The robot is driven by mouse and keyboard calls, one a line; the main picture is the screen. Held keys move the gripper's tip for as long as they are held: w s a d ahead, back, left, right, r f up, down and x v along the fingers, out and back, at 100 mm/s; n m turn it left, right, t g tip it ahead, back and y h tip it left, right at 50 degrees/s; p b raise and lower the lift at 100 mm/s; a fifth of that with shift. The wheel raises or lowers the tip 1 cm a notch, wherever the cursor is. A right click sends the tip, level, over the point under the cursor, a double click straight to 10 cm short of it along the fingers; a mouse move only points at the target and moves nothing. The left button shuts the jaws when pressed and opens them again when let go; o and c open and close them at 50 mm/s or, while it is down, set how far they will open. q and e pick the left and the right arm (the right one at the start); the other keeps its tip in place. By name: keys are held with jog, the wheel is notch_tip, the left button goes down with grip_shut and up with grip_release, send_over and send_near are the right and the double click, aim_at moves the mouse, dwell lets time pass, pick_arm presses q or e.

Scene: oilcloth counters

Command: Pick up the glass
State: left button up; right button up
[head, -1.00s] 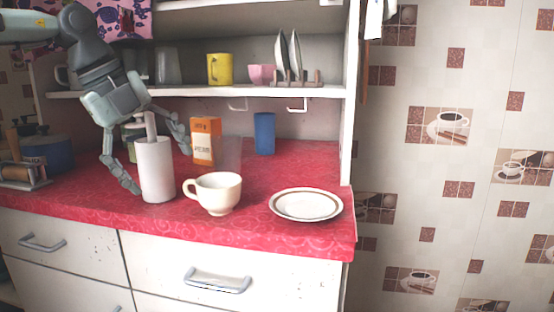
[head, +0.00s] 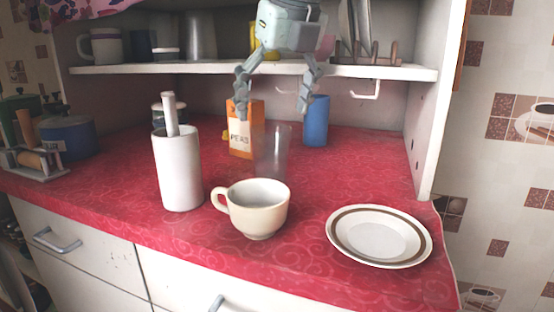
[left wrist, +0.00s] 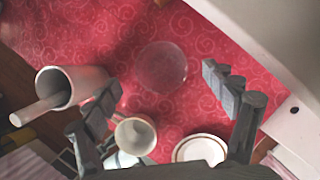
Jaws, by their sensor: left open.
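The clear glass (head: 273,152) stands upright on the red counter, behind the cream cup and in front of the orange box. It is see-through and faint. In the left wrist view the glass (left wrist: 162,67) shows from above as a pale round shape between and beyond the fingers. My left gripper (head: 273,108) is open and empty, pointing down above the glass, with its fingers spread to either side and apart from it. The open fingers (left wrist: 162,80) also show in the left wrist view. My right gripper is not in view.
The cream cup (head: 258,212) stands in front of the glass, a white canister with a stick (head: 179,175) to its left. A plate (head: 352,250) lies front right. A loaded shelf (head: 220,69) hangs above.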

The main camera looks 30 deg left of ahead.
aim_at(271, 135)
pick_arm(q)
jog(key=x, duration=0.4)
jog(key=shift+d+f+p, duration=0.15)
jog(key=shift+f+p, duration=0.25)
jog(key=shift+f, duration=0.1)
jog(key=shift+a+f, duration=0.2)
jog(key=shift+f, duration=0.3)
jog(key=c, duration=1.3)
jog(key=shift+w, duration=0.1)
jog(key=shift+c, duration=0.6)
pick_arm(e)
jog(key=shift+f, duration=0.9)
pick_arm(q)
jog(key=shift+r, duration=0.2)
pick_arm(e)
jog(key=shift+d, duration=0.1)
